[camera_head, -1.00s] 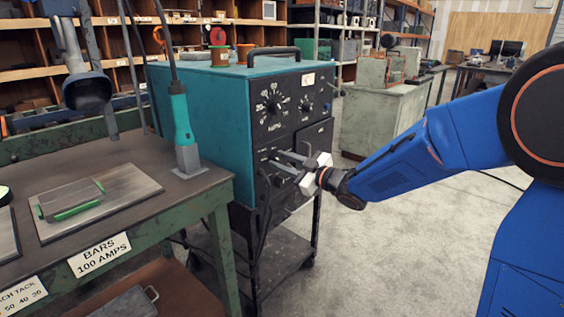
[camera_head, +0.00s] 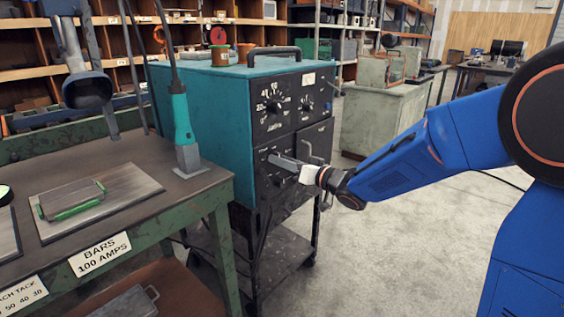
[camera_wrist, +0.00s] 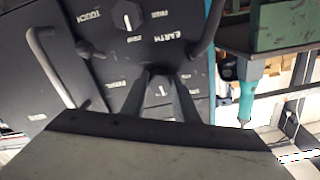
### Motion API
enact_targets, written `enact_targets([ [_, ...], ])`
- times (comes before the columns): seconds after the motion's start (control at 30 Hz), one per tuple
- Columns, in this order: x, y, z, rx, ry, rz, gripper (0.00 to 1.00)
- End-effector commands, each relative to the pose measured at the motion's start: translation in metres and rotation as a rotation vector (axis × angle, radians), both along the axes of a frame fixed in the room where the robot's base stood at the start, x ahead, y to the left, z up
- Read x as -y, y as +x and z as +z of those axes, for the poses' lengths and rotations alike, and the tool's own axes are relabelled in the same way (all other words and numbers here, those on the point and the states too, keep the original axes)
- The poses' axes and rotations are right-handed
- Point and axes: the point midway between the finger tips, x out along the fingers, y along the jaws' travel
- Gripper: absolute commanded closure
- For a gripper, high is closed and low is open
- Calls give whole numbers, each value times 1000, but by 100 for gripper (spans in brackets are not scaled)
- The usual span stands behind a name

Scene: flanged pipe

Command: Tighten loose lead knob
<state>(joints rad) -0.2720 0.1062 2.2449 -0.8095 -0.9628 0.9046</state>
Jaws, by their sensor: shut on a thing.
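The teal welding machine (camera_head: 200,110) stands on a cart, with a black front panel (camera_head: 290,140) carrying dials and lower controls. My gripper (camera_head: 277,160) reaches in from the right with its grey fingers at the lower panel. In the wrist view my gripper's fingers (camera_wrist: 162,75) converge at the panel, below a white-marked dial (camera_wrist: 127,14) and the word EARTH. They are shut on a small dark knob, mostly hidden between the tips, so its seating cannot be told. A dark round end (camera_wrist: 86,48) sits left of the fingers, and a dark cable (camera_wrist: 208,35) is at the right.
A bent metal handle (camera_wrist: 48,65) stands out from the panel beside my gripper. A green workbench (camera_head: 150,215) with a plate is left of the machine. A grey cabinet (camera_head: 378,120) is behind. The floor at right is clear.

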Motion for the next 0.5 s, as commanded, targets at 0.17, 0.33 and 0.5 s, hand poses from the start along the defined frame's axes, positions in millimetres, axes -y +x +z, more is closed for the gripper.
enact_targets([
  [0.17,0,0,-2,-52,36,-1,95],
  [0.33,0,-1,-2,-74,53,-1,95],
  [0.5,0,-1,-2,-80,58,-1,95],
])
